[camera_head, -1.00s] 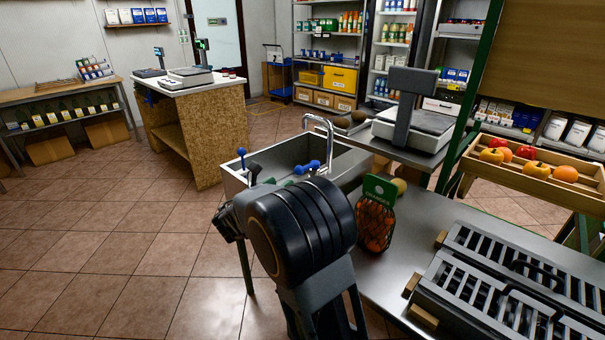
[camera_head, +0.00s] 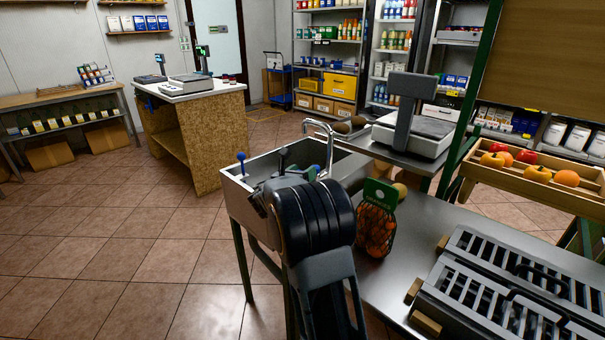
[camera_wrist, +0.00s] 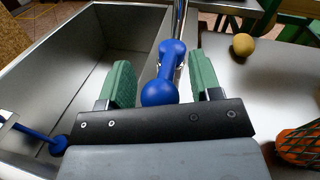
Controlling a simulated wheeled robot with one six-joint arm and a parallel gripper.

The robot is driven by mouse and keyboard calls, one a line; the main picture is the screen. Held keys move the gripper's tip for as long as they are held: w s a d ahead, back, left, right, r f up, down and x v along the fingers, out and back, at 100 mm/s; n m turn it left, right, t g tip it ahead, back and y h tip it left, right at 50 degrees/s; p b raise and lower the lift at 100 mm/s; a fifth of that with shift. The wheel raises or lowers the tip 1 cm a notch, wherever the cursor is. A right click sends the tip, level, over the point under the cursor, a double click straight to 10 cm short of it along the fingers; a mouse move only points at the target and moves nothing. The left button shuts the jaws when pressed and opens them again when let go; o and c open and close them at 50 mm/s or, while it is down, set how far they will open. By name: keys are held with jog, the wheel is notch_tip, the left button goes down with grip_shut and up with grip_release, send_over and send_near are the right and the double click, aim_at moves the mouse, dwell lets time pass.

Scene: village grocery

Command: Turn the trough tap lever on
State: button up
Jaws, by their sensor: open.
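The blue tap lever (camera_wrist: 172,52), with a rounded knob at each end, shows in the wrist view at the base of the metal tap. My gripper (camera_wrist: 163,78) is open, with one green finger pad on each side of the lever and gaps between. I cannot tell whether it touches the lever. In the head view the curved tap spout (camera_head: 320,127) rises at the trough's far right edge, and my arm hides most of the lever. The metal trough (camera_wrist: 35,72) lies left of the lever and looks empty where visible.
A second blue-knobbed lever (camera_wrist: 42,136) is at the trough's near left; its knob (camera_head: 241,157) shows in the head view. A net of oranges (camera_head: 376,228) stands on the steel counter to the right, near a yellow fruit (camera_wrist: 243,44). Slatted metal racks (camera_head: 510,285) lie further right.

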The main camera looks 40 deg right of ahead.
jog(key=shift+c, duration=0.2)
grip_shut()
dwell(0.3)
